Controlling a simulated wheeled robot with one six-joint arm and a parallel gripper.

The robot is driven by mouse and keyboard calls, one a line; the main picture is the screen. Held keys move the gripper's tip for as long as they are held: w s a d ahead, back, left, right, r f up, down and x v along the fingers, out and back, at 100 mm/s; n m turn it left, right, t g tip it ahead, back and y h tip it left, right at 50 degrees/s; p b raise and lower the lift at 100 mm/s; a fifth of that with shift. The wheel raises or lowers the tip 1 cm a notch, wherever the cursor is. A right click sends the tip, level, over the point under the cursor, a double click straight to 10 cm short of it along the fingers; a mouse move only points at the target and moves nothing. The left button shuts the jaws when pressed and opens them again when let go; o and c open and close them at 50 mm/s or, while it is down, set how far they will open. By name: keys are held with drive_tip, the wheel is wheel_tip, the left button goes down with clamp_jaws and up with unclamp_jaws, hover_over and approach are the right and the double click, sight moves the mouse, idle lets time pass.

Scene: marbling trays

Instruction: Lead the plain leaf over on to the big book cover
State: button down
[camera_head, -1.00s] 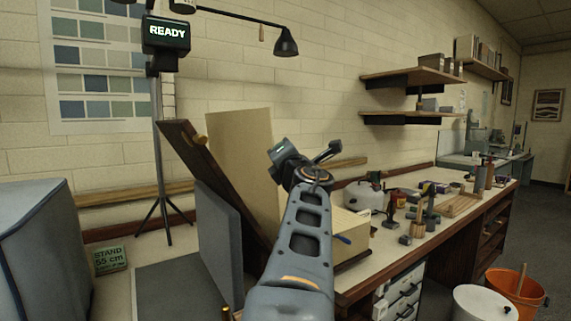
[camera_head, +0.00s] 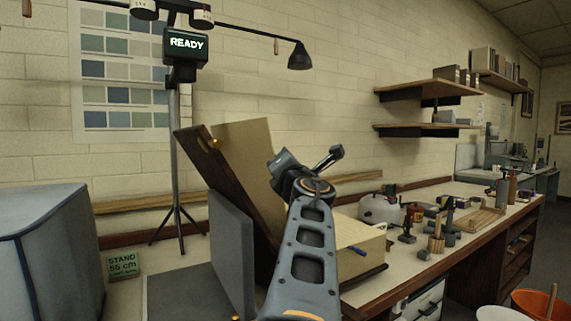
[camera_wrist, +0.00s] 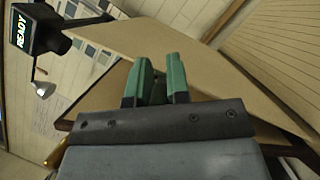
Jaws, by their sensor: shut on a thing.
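The big book's cover (camera_head: 222,178) is a dark brown board, tilted up and leaning left, with a small brass-coloured knob near its top. The plain leaf (camera_head: 246,150) is a cream sheet standing up just right of the cover, tilted the same way; a gap between them widens towards the top right. My gripper (camera_head: 283,165) is at the leaf's right edge, partly hidden by my wrist. In the wrist view the green fingers (camera_wrist: 158,78) are shut on the leaf (camera_wrist: 190,50), which spreads behind them. The leaf's lower part is hidden by my arm.
A cream page block (camera_head: 358,238) lies to the right. A grey upright support (camera_head: 230,250) stands under the cover. A tripod with a READY sign (camera_head: 186,43) and lamp stands behind. Tools crowd the bench to the right. A grey covered box (camera_head: 45,250) is at left.

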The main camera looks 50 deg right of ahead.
drive_tip(key=c, duration=1.1)
unclamp_jaws()
drive_tip(key=shift+s+a, duration=0.1)
drive_tip(key=v, duration=0.7)
drive_tip(key=shift+b, duration=0.3)
drive_tip(key=shift+s+f, duration=0.1)
